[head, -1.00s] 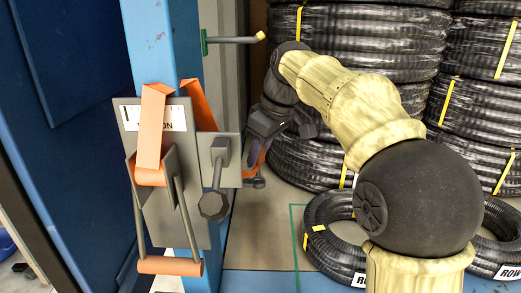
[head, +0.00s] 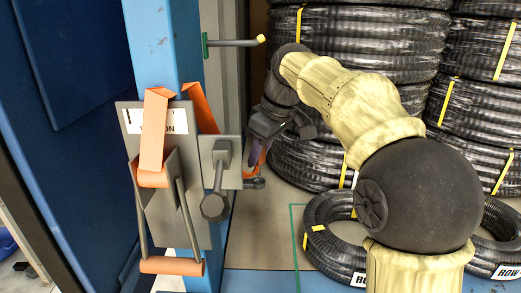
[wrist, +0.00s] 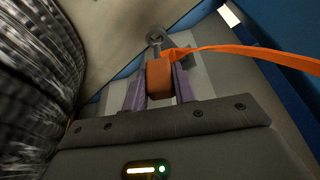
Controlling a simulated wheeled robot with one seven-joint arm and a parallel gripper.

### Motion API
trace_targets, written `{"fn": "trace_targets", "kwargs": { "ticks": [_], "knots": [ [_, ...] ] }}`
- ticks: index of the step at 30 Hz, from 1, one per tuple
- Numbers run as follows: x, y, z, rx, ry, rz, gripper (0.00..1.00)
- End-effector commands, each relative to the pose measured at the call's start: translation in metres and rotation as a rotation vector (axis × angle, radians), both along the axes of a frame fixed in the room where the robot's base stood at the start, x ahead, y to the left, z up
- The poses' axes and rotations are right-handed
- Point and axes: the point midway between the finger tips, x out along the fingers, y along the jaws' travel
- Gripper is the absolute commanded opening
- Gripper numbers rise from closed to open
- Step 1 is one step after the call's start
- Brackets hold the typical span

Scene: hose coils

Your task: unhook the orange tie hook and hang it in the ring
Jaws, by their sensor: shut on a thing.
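My gripper (wrist: 159,88) is shut on an orange block, the tie hook's orange grip (wrist: 159,80), which sits between its two purple fingers in the wrist view. An orange strap (wrist: 235,52) runs from beside the grip to the right. A dark grey eye or ring (wrist: 155,37) lies just beyond the grip; I cannot tell whether they touch. In the head view my gripper (head: 254,157) is right of the blue post, partly hidden by its own body. A small dark rounded end (head: 259,183) shows below it.
A grey plate with an orange strap (head: 153,125) and a bar handle (head: 172,266) hangs on the blue post (head: 155,45). A yellow-tipped peg (head: 235,42) juts out above. Stacked black hose coils (head: 360,45) stand behind; another coil (head: 335,240) lies on the floor.

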Motion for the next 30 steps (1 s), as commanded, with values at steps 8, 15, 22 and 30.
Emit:
{"fn": "trace_targets", "kwargs": {
  "ticks": [8, 15, 22, 30],
  "knots": [
    [0.0, 0.001, 0.0, 0.0, 0.0, 0.001, 0.0],
    [0.0, 0.001, -0.005, 0.0, 0.0, 0.001, 0.0],
    [0.0, 0.001, -0.009, 0.0, 0.001, 0.001, 0.0],
    [0.0, 0.001, -0.015, 0.0, 0.0, 0.001, 0.0]
  ]
}}
